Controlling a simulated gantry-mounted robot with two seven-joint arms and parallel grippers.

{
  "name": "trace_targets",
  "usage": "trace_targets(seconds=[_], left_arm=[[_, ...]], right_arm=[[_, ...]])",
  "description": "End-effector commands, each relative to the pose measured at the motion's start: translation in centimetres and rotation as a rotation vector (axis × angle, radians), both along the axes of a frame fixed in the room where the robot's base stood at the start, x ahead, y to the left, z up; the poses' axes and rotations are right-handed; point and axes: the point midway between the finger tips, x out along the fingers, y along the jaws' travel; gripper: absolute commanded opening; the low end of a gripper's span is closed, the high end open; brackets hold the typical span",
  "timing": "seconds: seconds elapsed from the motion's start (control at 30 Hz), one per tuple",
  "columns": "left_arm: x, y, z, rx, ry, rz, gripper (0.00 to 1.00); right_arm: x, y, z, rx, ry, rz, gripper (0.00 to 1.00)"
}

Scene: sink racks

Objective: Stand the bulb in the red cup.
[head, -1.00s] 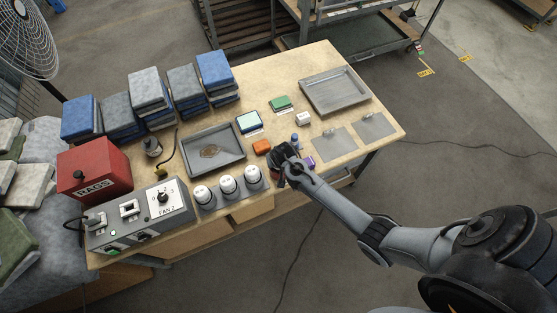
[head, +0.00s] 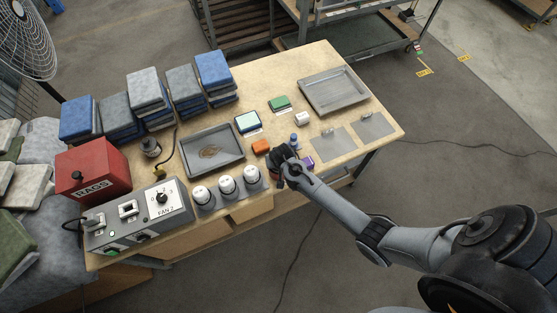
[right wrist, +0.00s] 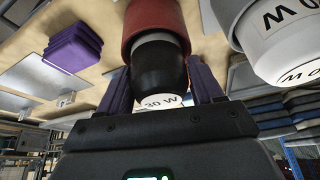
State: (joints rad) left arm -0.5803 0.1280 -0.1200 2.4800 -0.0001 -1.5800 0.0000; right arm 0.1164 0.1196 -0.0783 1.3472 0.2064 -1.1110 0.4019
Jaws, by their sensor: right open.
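In the right wrist view a red cup (right wrist: 158,22) is at the top centre. The bulb (right wrist: 158,66), with a black body and a white end marked 30 W, stands lined up with the cup, its far end inside the cup's mouth. My right gripper (right wrist: 160,82) has its two purple fingers on either side of the bulb, open. In the head view the same gripper (head: 281,163) is at the front edge of the bench and hides the bulb and most of the cup. My left gripper is not in view.
Three white-topped bulbs in grey cups (head: 228,186) stand left of my gripper. An orange block (head: 261,146), a small blue piece (head: 294,138) and a purple block (head: 308,161) are close by.

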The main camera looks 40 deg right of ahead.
Motion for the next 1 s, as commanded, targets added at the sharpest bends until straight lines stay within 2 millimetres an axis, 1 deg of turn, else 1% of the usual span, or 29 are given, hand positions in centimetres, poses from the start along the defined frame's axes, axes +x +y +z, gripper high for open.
trace_targets(seconds=[0.03,0.17,0.27,0.5,0.7,0.87,0.97,1.0], left_arm=[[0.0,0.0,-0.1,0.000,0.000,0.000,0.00],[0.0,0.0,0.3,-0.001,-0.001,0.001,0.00],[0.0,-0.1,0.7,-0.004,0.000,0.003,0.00],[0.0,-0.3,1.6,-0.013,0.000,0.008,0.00],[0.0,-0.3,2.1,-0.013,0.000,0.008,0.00],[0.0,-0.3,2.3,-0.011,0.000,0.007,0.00],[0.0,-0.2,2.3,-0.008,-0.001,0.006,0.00],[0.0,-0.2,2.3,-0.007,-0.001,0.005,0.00]], right_arm=[[-0.5,-0.2,-0.5,-0.002,0.012,-0.002,0.90],[-0.5,-0.1,0.9,-0.002,0.010,-0.003,0.90],[-1.0,0.2,2.5,-0.003,0.008,0.000,0.90],[-2.4,1.1,7.0,-0.003,0.004,-0.001,0.90],[-3.4,1.7,10.0,-0.003,0.005,-0.001,0.90],[-4.1,2.1,11.3,-0.001,0.006,0.004,0.90],[-5.5,3.0,11.8,0.004,0.017,0.043,0.90],[-6.4,3.6,11.9,0.007,0.025,0.074,0.90]])
